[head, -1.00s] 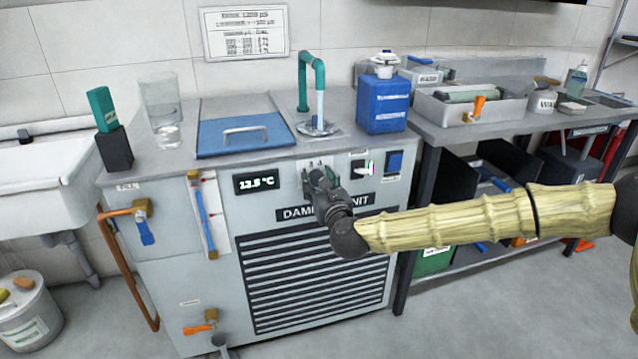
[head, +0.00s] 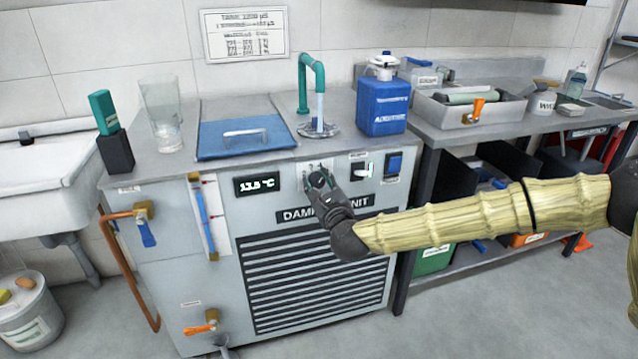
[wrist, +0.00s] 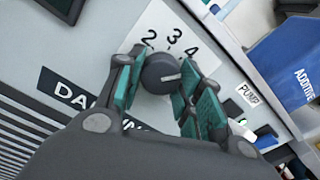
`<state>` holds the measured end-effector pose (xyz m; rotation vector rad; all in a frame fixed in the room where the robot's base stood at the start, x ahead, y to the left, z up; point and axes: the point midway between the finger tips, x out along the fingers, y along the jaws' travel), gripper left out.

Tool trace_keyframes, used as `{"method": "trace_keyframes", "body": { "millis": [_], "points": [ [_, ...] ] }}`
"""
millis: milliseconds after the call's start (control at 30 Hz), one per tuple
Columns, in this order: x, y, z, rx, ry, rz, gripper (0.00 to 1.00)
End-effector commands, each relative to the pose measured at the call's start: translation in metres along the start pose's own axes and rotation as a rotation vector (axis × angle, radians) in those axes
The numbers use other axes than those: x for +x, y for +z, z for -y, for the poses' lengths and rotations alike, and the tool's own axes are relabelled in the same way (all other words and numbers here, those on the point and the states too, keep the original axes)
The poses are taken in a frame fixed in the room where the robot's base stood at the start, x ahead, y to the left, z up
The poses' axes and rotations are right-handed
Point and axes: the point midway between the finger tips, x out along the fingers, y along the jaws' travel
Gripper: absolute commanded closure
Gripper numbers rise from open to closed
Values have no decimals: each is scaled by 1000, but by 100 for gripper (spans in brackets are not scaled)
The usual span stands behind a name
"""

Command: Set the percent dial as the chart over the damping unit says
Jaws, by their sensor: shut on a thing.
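The damping unit (head: 215,270) stands in the middle of the head view, and its chart (head: 245,35) hangs on the wall above, its text too small to read. The percent dial (wrist: 158,74) is a dark round knob on a white plate, with 2, 3 and 4 showing in the wrist view. Its pale pointer line lies toward the right, beyond the 4; the scale there is hidden by a finger. My gripper (wrist: 160,85) is shut on the dial, one teal-padded finger on each side. In the head view my gripper (head: 318,182) covers the dial.
A pump switch (head: 360,170) and a blue switch (head: 394,164) sit close to the right of the dial. A temperature display (head: 256,184) is to its left. A blue additive bottle (head: 382,108) and a teal tap (head: 305,75) stand on top.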

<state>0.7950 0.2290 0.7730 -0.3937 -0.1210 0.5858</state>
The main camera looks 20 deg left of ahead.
Motion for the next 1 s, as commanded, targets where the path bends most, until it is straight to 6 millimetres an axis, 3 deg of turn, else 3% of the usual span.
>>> {"method": "trace_keyframes", "body": {
  "millis": [600,1000],
  "points": [
    [0,3,2,-586,0,0,88],
    [0,2,2,-876,0,0,88]
  ]
}}
